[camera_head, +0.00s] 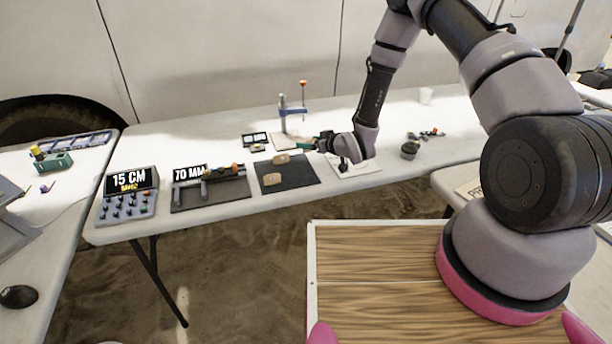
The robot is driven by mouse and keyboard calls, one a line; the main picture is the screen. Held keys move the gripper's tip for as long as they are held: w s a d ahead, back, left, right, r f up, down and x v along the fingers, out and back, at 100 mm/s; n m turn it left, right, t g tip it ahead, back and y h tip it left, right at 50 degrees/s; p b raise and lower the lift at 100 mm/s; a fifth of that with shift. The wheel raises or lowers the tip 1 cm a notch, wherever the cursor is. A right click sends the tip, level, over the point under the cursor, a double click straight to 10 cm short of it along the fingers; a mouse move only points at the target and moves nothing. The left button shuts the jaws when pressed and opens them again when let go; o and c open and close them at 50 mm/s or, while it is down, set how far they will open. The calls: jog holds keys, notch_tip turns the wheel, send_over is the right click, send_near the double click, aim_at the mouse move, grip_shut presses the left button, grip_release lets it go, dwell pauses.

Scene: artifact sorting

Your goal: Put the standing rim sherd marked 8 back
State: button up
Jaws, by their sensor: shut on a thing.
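My gripper (314,146) is at the far table, pointing left, near the back right corner of a dark mat (300,175). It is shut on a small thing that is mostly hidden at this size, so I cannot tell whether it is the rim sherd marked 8. Two tan sherds lie on the mat: one (281,159) near its back edge, close to my gripper, and one (272,180) nearer the front. No number on them is legible.
A measuring device (215,184) reading 70 MM and a keypad box (128,196) reading 15 CM are left.

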jog(key=shift+s+a+f, duration=0.25)
jog(key=shift+s+a, duration=0.15)
jog(key=shift+a, duration=0.15)
jog(key=shift+s+a+f, duration=0.2)
jog(key=shift+s+a, duration=0.15)
jog(key=shift+a, duration=0.15)
send_over(305, 177)
jog(key=shift+n+y, duration=0.3)
jog(key=f, duration=0.4)
jog(key=shift+w+a+f, duration=0.15)
jog(key=shift+w+a, duration=0.05)
jog(key=shift+w, duration=0.05)
jog(key=shift+f, duration=2.4)
jog(key=shift+f, duration=0.1)
jog(key=o, duration=1.4)
jog(key=shift+s+d+r, duration=0.15)
jog(key=shift+d+r, duration=0.05)
jog(key=v, duration=1.1)
jog(key=shift+r, duration=0.2)
